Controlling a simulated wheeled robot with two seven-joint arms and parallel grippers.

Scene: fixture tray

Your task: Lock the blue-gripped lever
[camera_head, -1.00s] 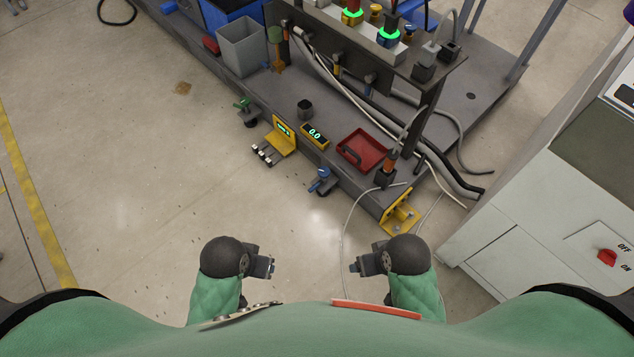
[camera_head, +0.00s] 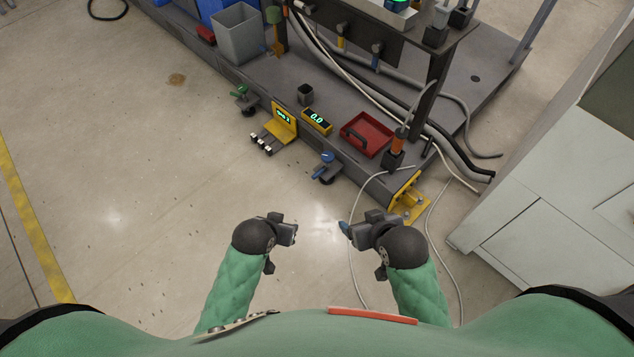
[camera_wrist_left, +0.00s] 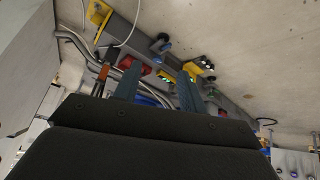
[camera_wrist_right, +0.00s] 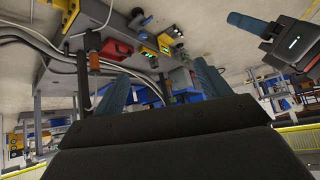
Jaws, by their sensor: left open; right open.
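The blue-gripped lever (camera_head: 327,165) is a small clamp with a blue handle on the front edge of the grey bench. It also shows in the left wrist view (camera_wrist_left: 163,46) and the right wrist view (camera_wrist_right: 146,20). Whether it is locked is too small to tell. My left gripper (camera_head: 292,229) is open and empty, below and left of the lever in the head view, clear of the bench. My right gripper (camera_head: 350,231) is open and empty, below and right of the lever, apart from it. The two grippers face each other.
A green-gripped lever (camera_head: 242,96), a yellow bracket (camera_head: 285,122), a yellow display box (camera_head: 317,121) and a red tray (camera_head: 387,131) are along the bench edge. A yellow corner bracket (camera_head: 408,197) is right of the lever. A thin white cable (camera_head: 351,262) hangs nearby. Open floor lies in front.

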